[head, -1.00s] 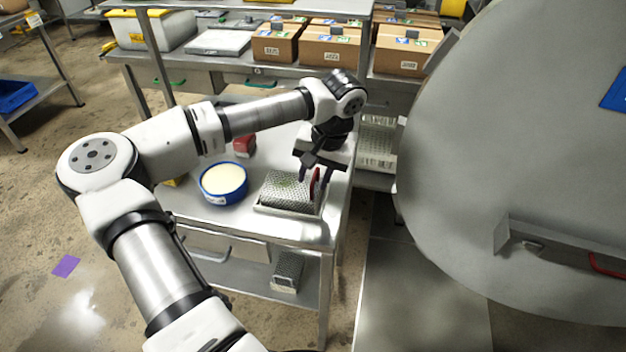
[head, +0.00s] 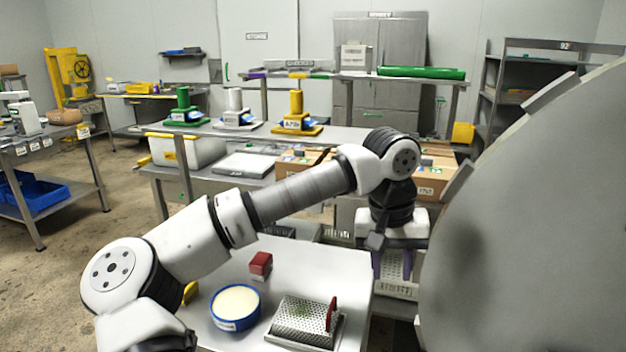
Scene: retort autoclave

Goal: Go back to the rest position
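My gripper (head: 392,266) hangs from the raised arm, pointing down, to the right of the work table (head: 345,265) in the picture. My gripper is clear of both.
A blue tub with cream contents (head: 236,305) and a red block (head: 260,263) stand on the table. The large round grey autoclave door (head: 530,220) fills the right side, close to my gripper. Cardboard boxes (head: 428,183) are on the bench behind.

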